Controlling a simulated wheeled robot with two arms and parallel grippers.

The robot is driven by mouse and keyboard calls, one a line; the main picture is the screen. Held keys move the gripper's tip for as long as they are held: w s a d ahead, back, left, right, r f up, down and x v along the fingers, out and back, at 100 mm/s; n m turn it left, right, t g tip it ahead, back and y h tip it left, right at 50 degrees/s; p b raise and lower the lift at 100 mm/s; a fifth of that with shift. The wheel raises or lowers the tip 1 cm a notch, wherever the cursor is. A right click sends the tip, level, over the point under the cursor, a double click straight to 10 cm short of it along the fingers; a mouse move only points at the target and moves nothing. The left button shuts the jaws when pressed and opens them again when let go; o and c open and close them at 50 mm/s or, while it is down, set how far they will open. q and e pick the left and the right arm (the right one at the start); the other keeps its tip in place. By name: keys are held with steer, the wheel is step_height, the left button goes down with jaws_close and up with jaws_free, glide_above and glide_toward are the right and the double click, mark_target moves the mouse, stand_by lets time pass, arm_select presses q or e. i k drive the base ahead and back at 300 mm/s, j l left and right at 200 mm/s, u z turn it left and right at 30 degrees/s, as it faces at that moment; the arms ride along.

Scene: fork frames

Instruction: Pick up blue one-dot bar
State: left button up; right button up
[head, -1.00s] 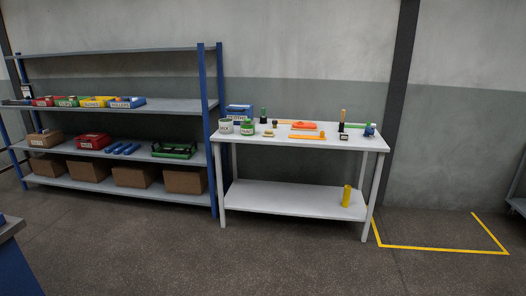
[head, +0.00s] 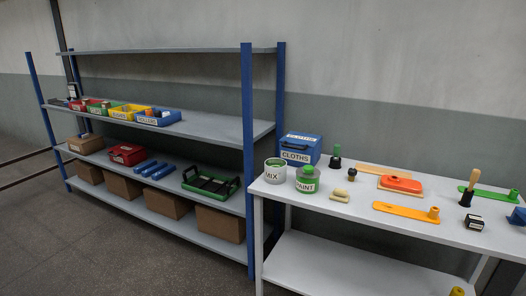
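A few blue bars (head: 153,170) lie side by side on the middle shelf of the rack, between a red box and a green tray. They are too small to show any dots, so I cannot tell which has one dot. Another blue object (head: 517,219), partly cut off by the right picture edge, stands on the white table; its shape is unclear. Neither of my grippers is in view.
The blue-posted shelf rack (head: 200,122) also holds labelled bins (head: 158,117), a red box (head: 127,154), a green tray (head: 210,184) and cardboard boxes (head: 220,224). The white table (head: 350,215) carries pots, a cloths box (head: 299,149) and orange pieces. Floor before the rack is clear.

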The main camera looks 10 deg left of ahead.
mark_target(138, 170)
steer(key=i+j+u, duration=0.1)
steer(key=i+u, duration=0.25)
steer(key=i, duration=0.45)
steer(key=i+l+u, duration=0.15)
steer(key=i+u, duration=0.15)
steer(key=i, duration=0.5)
steer(key=i+j+u, duration=0.35)
steer(key=i+j, duration=0.7)
steer(key=j, duration=0.2)
steer(key=i+j, duration=0.1)
steer(key=j, duration=0.15)
steer(key=i+j, duration=0.1)
steer(key=j, duration=0.2)
steer(key=z, duration=0.05)
